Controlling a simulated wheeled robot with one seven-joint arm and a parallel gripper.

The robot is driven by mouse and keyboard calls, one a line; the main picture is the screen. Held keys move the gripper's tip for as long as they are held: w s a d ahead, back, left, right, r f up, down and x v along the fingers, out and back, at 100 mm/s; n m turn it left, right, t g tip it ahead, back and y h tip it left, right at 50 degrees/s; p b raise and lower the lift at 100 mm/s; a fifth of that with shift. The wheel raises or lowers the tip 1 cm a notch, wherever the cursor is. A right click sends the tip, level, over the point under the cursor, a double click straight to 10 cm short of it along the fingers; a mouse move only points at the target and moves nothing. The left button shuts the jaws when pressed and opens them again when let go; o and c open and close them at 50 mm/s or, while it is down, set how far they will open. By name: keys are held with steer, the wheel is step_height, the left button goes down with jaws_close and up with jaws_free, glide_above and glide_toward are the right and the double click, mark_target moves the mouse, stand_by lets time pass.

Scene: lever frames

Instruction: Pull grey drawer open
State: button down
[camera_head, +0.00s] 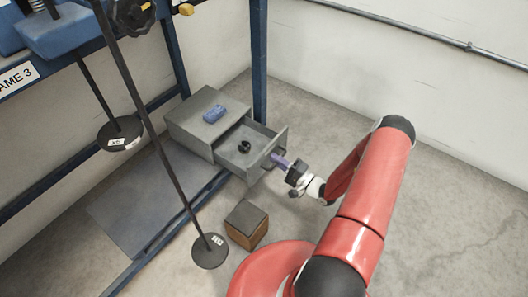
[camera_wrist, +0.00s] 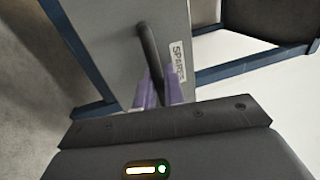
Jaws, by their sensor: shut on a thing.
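The grey drawer (camera_head: 240,147) sticks out of its grey cabinet (camera_head: 189,119), open toward my arm. A small black object (camera_head: 244,147) lies inside it. My gripper (camera_head: 279,160) is at the drawer's front, shut on its handle. In the wrist view, the drawer front (camera_wrist: 118,45) carries a dark bar handle (camera_wrist: 148,50) and a label reading "SPARE", its end hidden. The purple fingers (camera_wrist: 160,90) close around the near end of the handle.
A brown box with a dark top (camera_head: 246,222) stands on the floor near the drawer. Blue frame posts (camera_head: 259,60) and hanging rods with black discs (camera_head: 209,251) are to the left. The floor at right is clear.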

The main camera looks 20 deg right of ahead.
steer(key=shift+r+v, duration=0.15)
steer(key=shift+v, duration=0.75)
steer(key=shift+r+v, duration=0.2)
steer(key=shift+v, duration=0.65)
steer(key=c, duration=1.9)
jaws_free()
steer(key=v, duration=0.8)
steer(key=shift+w, duration=0.1)
